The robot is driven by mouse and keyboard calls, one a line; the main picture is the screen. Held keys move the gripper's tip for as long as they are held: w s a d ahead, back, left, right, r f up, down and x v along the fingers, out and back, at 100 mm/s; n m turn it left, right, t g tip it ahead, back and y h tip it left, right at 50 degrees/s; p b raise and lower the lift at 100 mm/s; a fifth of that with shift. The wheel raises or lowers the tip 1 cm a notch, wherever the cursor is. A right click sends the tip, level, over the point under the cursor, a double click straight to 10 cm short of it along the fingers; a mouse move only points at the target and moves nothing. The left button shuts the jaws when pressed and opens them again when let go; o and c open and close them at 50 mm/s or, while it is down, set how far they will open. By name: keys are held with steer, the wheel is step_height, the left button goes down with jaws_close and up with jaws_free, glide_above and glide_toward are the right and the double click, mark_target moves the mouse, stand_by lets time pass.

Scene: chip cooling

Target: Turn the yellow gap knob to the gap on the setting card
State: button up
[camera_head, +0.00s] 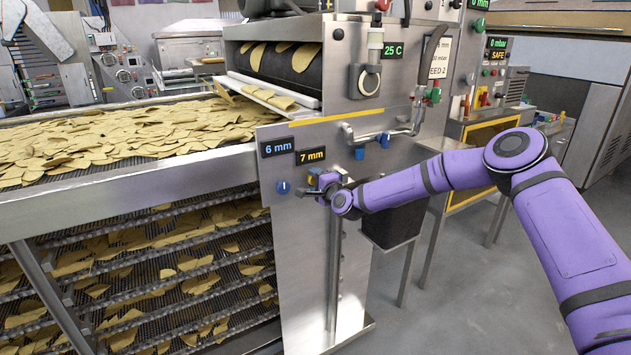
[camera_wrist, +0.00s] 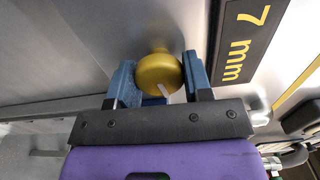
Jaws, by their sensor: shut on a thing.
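The yellow gap knob (camera_wrist: 158,70) sits between the blue fingers of my gripper (camera_wrist: 159,78) in the wrist view, shut on its two sides. A white pointer mark shows on the knob's face. In the head view my gripper (camera_head: 322,183) is at the machine's front panel and mostly hides the knob. The display with yellow digits (camera_head: 311,156) above it reads 7 mm, and it also shows in the wrist view (camera_wrist: 243,40). A white card (camera_head: 440,58) on the machine is partly hidden by a hose; its gap value cannot be read.
A blue knob (camera_head: 283,187) sits left of my gripper, below a blue-digit display (camera_head: 277,147) reading 6 mm. A hose and valve fitting (camera_head: 375,138) stick out above my forearm. The chip conveyor (camera_head: 110,140) is at left. A dark bin (camera_head: 394,222) hangs below my arm.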

steer(key=n, duration=0.4)
steer(key=shift+n, duration=0.3)
steer(key=n, duration=0.3)
steer(key=shift+n, duration=0.4)
steer(key=n, duration=0.4)
steer(key=shift+s, duration=0.1)
steer(key=shift+n, duration=1.6)
steer(key=o, duration=0.9)
